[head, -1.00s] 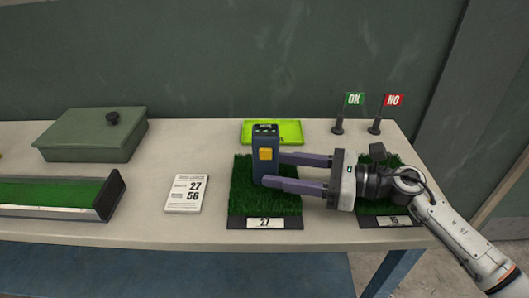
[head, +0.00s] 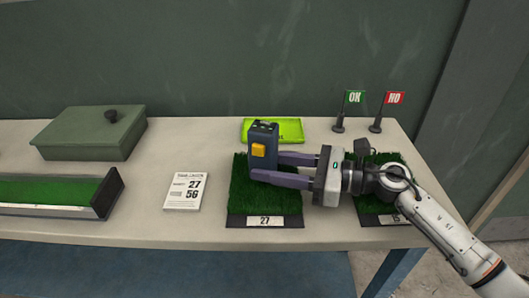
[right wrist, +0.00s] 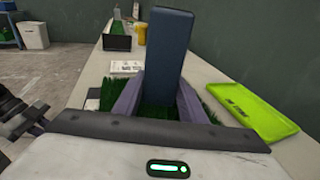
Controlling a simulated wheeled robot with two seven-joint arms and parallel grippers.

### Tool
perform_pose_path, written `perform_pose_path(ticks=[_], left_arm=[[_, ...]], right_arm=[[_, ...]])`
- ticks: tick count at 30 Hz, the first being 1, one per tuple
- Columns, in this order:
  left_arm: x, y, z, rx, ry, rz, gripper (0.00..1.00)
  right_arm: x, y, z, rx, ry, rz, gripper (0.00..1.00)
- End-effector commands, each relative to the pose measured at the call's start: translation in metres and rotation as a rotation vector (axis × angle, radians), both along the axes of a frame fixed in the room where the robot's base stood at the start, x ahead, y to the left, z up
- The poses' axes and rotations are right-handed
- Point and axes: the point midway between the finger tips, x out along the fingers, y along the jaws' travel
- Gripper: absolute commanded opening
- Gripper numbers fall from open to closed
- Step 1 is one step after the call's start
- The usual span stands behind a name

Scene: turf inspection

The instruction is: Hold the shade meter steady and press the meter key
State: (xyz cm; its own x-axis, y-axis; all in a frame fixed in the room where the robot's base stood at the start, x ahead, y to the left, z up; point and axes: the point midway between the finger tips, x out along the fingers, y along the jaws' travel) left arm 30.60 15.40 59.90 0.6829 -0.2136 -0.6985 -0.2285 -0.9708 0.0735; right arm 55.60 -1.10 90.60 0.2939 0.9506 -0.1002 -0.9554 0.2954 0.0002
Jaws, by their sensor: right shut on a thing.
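The shade meter (head: 264,140) is a dark blue upright block with a yellow-orange key (head: 258,150) on its front face. It stands over the turf sample labelled 27 (head: 265,205), tilted slightly. My right gripper (head: 267,167) is shut on the shade meter, with its purple fingers low on the body from the right side. The right wrist view also shows the meter (right wrist: 167,50) between the fingers; the key is hidden there. Whether the meter's base touches the turf is hard to tell.
A card (head: 187,191) reading 27 and 56 lies left of the turf. A lime-green tray (head: 290,130) lies behind the meter. A second turf sample (head: 370,208) lies under my right arm. A green box (head: 90,136) stands left.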

Motion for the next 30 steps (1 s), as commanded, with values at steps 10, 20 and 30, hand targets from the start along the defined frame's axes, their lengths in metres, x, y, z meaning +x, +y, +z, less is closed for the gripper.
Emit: perform_pose_path(ticks=[10,20,30], left_arm=[[-0.0022,-0.0005,-0.0007,-0.001,0.003,0.0,0.0],[-0.0029,-0.0005,-0.0011,-0.001,0.004,0.0,0.0],[-0.003,-0.0006,-0.0011,-0.002,0.006,0.001,0.0]], right_arm=[[0.0,-0.0002,0.0004,0.001,0.0,0.0,0.25],[0.0001,-0.0002,0.0005,0.001,0.0,0.0,0.25],[0.0002,-0.0002,0.0006,0.001,0.0,-0.001,0.25]])
